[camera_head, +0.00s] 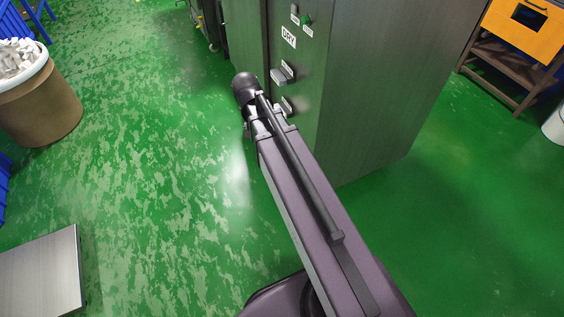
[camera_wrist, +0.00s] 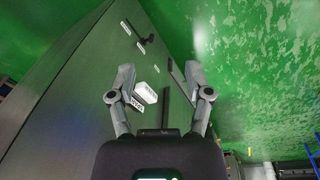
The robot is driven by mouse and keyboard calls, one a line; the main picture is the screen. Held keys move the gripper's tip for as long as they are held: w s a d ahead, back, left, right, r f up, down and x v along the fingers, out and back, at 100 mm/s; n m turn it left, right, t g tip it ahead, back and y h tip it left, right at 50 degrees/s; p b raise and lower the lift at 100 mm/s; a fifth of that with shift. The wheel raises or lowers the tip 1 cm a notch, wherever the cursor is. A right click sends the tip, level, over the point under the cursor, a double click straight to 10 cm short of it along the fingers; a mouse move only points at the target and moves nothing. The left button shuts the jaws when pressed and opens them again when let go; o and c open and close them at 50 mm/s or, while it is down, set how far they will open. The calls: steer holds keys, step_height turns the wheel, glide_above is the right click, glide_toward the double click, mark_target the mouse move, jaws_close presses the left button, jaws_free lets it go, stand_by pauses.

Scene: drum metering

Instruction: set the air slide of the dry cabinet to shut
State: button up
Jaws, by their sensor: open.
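The dry cabinet (camera_head: 350,90) is a tall grey-green box with a "DRY" label (camera_head: 288,37) on its narrow control face. A pale block-like control (camera_head: 281,76) sticks out below that label, and another control (camera_head: 287,104) sits lower down. Their small labels are too small to read, so I cannot tell which is the air slide or its setting. In the wrist view my gripper (camera_wrist: 159,69) is open and empty, pointed along the cabinet face (camera_wrist: 90,75). A pale block (camera_wrist: 146,93) shows between the finger bases; I see no contact.
A green button (camera_head: 307,20) and a small switch (camera_head: 295,13) sit above the label. A brown bin of pale pieces (camera_head: 42,105) stands left, a metal platform (camera_head: 42,275) lower left, and an orange unit on a rack (camera_head: 525,25) right. The floor left of the cabinet is clear.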

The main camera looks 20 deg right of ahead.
steer(key=w+d+f+m+h+b, duration=0.1)
steer(key=w+d+f+m+b, duration=0.2)
steer(key=f+b, duration=0.7)
steer(key=w+d+f+m+h+b, duration=0.1)
steer(key=w+d+f+m+b, duration=0.3)
steer(key=w+f+b, duration=0.4)
steer(key=w+d+f+m+h+b, duration=0.1)
steer(key=w+d+f+m+b, duration=0.2)
steer(key=f+b, duration=0.9)
steer(key=shift+w+d+f+m+t, duration=0.3)
steer(key=shift+w+d, duration=1)
steer(key=shift+f+b, duration=0.15)
steer(key=shift+b, duration=0.25)
steer(key=b+x, duration=1.2)
steer(key=x, duration=0.1)
steer(key=shift+d+f, duration=0.1)
steer(key=shift+f, duration=0.1)
jaws_close()
